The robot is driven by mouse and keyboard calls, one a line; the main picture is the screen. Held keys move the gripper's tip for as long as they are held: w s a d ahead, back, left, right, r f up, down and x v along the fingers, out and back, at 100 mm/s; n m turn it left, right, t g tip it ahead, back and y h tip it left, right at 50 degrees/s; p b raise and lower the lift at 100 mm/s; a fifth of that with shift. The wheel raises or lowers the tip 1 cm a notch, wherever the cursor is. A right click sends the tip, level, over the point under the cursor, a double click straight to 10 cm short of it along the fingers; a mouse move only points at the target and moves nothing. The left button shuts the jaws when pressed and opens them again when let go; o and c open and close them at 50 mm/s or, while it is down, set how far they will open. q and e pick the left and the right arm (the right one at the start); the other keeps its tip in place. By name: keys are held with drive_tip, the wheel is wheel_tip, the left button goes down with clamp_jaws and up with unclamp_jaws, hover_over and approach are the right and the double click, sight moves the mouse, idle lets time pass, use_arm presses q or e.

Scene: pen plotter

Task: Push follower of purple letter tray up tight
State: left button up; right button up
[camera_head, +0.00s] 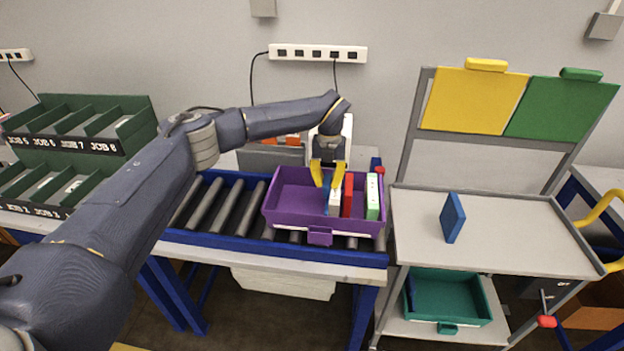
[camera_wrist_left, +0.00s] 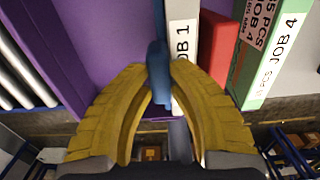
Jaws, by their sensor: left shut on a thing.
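The purple letter tray (camera_head: 285,215) sits on the roller conveyor. My left gripper (camera_head: 328,186) reaches down into it from above, its yellow fingers shut on the blue follower (camera_head: 325,204). In the left wrist view the follower (camera_wrist_left: 158,75) is a thin upright blue piece between the fingertips (camera_wrist_left: 160,70). A white JOB 1 item (camera_wrist_left: 183,55) stands just right of it; I cannot tell whether they touch. A red item (camera_head: 348,195) and a green and white JOB 4 item (camera_head: 372,197) stand farther right, by the tray's right end. The tray's left part is empty. My right gripper is out of view.
The conveyor's rollers (camera_head: 222,210) are bare left of the tray. A grey cart (camera_head: 520,235) at the right bears an upright blue plate (camera_head: 452,217), with a teal tray (camera_head: 465,305) on its lower shelf. Green job bins (camera_head: 75,145) stand at the left.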

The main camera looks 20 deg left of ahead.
use_arm(q)
drive_tip(key=shift+d, duration=0.25)
drive_tip(key=o, duration=0.9)
drive_tip(key=shift+r, duration=0.1)
wheel_tip(320, 180, up, 12)
idle(0.4)
